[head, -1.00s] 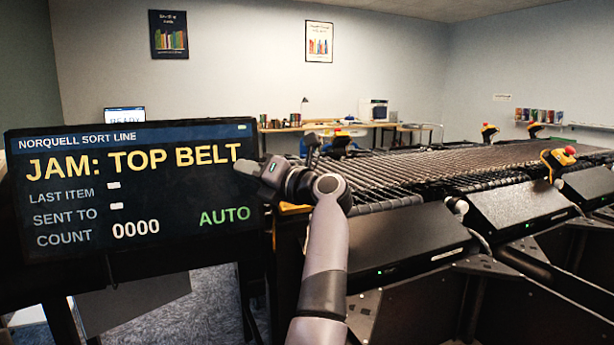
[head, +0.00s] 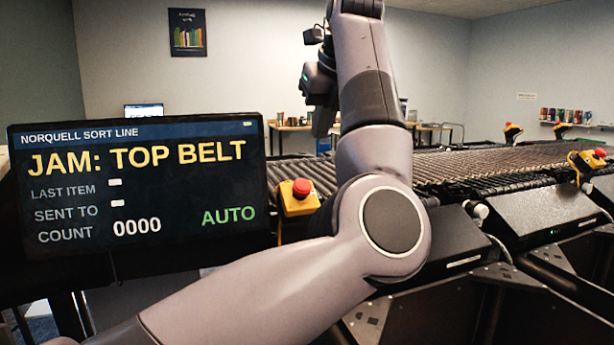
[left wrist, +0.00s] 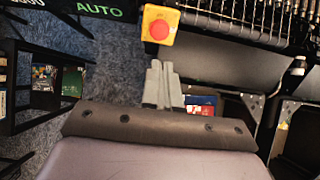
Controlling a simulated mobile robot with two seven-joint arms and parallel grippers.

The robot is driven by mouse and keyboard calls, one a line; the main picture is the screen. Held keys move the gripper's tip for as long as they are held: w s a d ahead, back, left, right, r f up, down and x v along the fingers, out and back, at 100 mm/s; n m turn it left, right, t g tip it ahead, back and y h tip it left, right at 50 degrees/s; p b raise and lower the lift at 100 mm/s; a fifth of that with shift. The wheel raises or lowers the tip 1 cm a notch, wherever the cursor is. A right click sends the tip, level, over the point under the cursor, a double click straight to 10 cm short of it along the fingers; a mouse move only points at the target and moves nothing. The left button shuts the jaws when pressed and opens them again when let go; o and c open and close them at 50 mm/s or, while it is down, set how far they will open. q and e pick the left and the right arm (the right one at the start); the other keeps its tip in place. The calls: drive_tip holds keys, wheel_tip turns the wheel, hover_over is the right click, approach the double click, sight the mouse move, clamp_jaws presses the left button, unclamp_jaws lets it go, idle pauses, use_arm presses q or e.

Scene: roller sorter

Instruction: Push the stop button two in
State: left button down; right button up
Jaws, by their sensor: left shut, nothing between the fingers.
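A stop button, a red cap on a yellow box (head: 298,197), stands just right of the sign screen at the sorter's near corner. It also shows in the left wrist view (left wrist: 159,25). Another red stop button on a yellow box (head: 590,160) is at the right edge, and smaller ones stand farther back (head: 512,132). I cannot read which is number two. My right gripper is not in view.
The sign screen (head: 140,185) reads "JAM: TOP BELT" and "AUTO". The roller bed (head: 500,160) runs back to the right, with dark sloped panels (head: 545,213) along its front. My left arm covers part of the bed. A desk (head: 290,128) stands behind.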

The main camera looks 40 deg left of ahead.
sight(303, 185)
use_arm(q)
drive_tip(key=p+x, duration=0.1)
drive_tip(key=x, duration=1.3)
